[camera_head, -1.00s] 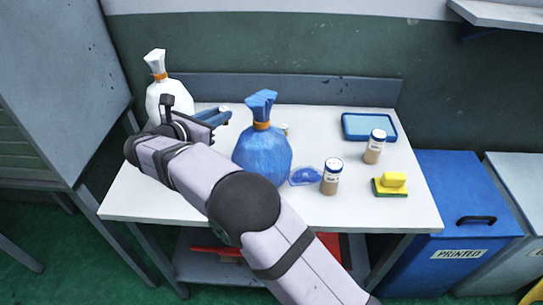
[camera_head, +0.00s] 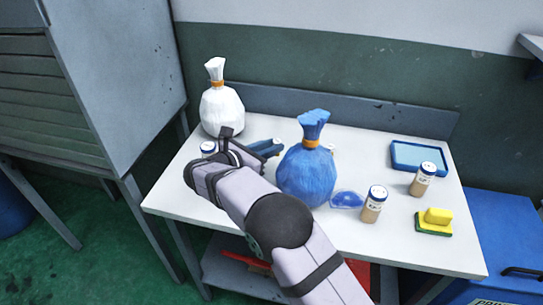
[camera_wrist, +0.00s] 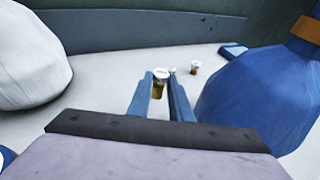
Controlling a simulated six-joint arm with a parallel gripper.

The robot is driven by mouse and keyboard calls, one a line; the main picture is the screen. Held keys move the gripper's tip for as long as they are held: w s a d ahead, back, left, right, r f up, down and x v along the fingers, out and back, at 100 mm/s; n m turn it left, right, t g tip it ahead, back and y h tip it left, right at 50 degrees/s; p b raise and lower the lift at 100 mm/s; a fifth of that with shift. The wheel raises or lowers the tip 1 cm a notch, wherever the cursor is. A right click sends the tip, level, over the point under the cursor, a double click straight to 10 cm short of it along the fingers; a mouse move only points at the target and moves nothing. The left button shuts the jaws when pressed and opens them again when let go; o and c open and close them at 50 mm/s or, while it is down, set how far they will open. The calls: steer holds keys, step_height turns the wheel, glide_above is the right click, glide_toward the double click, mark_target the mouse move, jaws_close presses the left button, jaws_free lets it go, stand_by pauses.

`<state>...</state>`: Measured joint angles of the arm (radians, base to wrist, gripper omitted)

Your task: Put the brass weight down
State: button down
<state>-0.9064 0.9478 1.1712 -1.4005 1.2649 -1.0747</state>
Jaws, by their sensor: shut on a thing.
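My gripper (camera_head: 268,147) reaches over the white table between a white tied bag and a blue tied bag. In the wrist view its two blue fingers (camera_wrist: 160,98) are closed on a small brass-coloured piece with a pale top, which I take to be the brass weight (camera_wrist: 159,87). In the head view only its pale top (camera_head: 277,141) shows at the fingertips. I cannot tell whether it touches the table. Two more small pale-topped pieces stand beyond it, one close behind (camera_wrist: 172,70) and one to the right (camera_wrist: 194,68).
The white bag (camera_head: 222,110) stands at back left, the blue bag (camera_head: 307,175) close right of my gripper. Two jars (camera_head: 373,204) (camera_head: 422,180), a blue tray (camera_head: 419,143) and a yellow-green sponge (camera_head: 434,222) are at right. Another lidded jar (camera_head: 208,148) stands left of my arm.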

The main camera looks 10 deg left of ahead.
steer(key=shift+f, duration=1.75)
steer(key=shift+f, duration=0.2)
steer(key=c, duration=1.6)
jaws_free()
steer(key=shift+r, duration=0.1)
steer(key=shift+r, duration=0.2)
steer(key=shift+s+a, duration=0.15)
steer(key=shift+s, duration=0.15)
steer(key=shift+o, duration=0.3)
steer(key=b+v, duration=0.1)
steer(key=v, duration=1)
steer(key=shift+s, duration=0.2)
